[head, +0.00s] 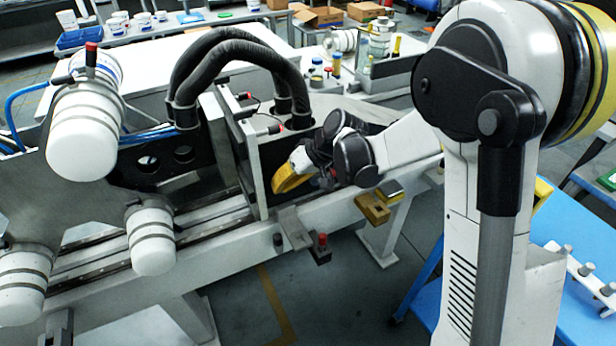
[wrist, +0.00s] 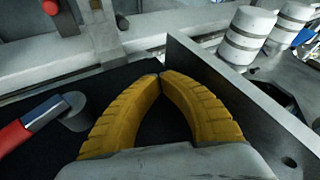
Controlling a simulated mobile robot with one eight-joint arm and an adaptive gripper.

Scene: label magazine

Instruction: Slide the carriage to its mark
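The carriage (head: 250,168) appears to be the upright, pale-edged plate assembly on the long rails (head: 190,232). Two thick black hoses arch over it. My gripper (head: 285,184) is beside the right face of this plate, with its yellow fingers pointing down and left. In the wrist view, the fingertips of my gripper (wrist: 160,77) meet, with only dark surface showing between the fingers. No held object shows. I cannot make out the mark for certain.
A bracket with a red knob (head: 320,247) sticks out from the rail's front edge. A yellow block (head: 373,207) sits farther right. White cylinders (head: 152,240) stand at the left. A blue table (head: 570,260) is at the right. Bare floor lies in front.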

